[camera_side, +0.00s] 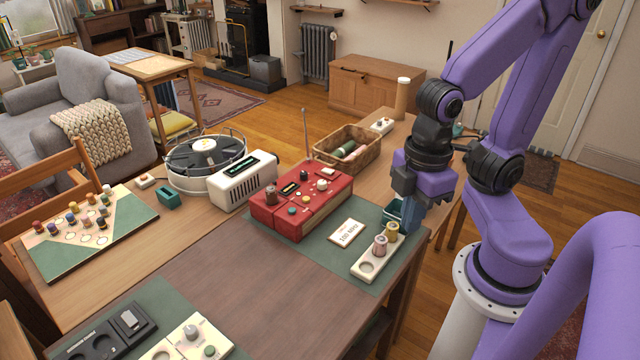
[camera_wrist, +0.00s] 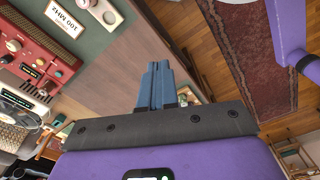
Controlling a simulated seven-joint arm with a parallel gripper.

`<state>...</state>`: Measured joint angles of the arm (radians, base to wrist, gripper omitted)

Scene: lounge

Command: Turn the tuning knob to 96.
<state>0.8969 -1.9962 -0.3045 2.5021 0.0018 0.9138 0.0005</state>
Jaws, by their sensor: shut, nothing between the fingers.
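A red radio (camera_side: 275,212) stands on the table, with a thin aerial, a dark display too small to read, and several small knobs and buttons on top. A pale knob (camera_side: 322,184) sits toward its right end; I cannot tell for sure that it is the tuning knob. The radio also shows at the left edge of the wrist view (camera_wrist: 37,45). My gripper (camera_side: 408,228) is to the right of the radio, apart from it, pointing down near the table's right edge. Its blue fingers (camera_wrist: 158,68) are shut and empty.
A white card reading 100 MHz (camera_side: 347,233) lies right of the radio. A pale tray with pegs (camera_side: 367,267) is close to my gripper. A wicker basket (camera_side: 352,138) is behind the radio, a white vented box (camera_side: 226,190) left of it.

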